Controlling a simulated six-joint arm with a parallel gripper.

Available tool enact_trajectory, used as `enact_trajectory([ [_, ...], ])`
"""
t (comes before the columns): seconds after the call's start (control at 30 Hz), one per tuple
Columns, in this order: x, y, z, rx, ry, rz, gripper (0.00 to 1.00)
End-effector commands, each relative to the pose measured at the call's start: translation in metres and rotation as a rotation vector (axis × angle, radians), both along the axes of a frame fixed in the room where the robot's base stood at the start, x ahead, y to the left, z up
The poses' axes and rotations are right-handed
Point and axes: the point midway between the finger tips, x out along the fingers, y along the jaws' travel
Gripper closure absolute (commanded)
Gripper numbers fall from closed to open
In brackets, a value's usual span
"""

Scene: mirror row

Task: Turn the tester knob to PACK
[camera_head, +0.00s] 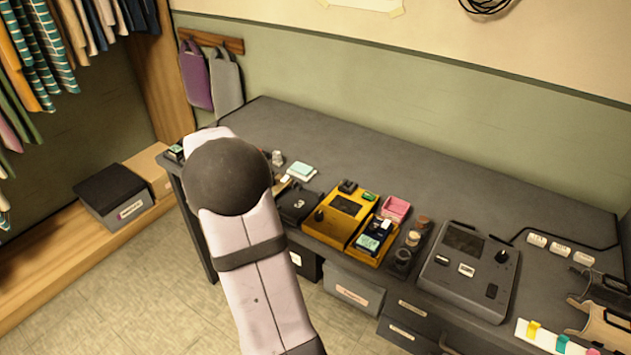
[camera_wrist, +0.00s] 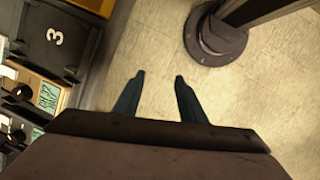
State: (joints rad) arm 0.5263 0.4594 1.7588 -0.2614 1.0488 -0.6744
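Two devices with screens and knobs stand on the bench, and I cannot tell from any label which is the tester. The yellow device (camera_head: 341,211) is mid-bench, with a dark knob (camera_head: 319,215) at its lower left. The dark grey device (camera_head: 462,272) is to its right, with a black knob (camera_head: 501,256) at its upper right. No PACK marking is readable. My gripper (camera_wrist: 160,75) is open and empty in the wrist view, over the floor beside the bench front. In the head view my arm hides it.
A dark unit marked 3 (camera_wrist: 62,38) is at the left of the wrist view. Small jars (camera_head: 413,239), a pink tray (camera_head: 395,208) and white blocks (camera_head: 560,248) are on the bench (camera_head: 440,185). A round dark foot (camera_wrist: 216,42) stands on the floor. The bench's back strip is clear.

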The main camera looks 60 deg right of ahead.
Motion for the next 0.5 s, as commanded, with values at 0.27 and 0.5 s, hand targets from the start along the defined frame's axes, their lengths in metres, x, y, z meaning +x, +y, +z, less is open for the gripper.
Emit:
enact_trajectory([
  [0.27,-0.022,-0.091,0.077,0.005,0.103,0.050,0.62],
  [0.5,-0.042,-0.133,0.101,0.015,0.158,0.077,0.62],
])
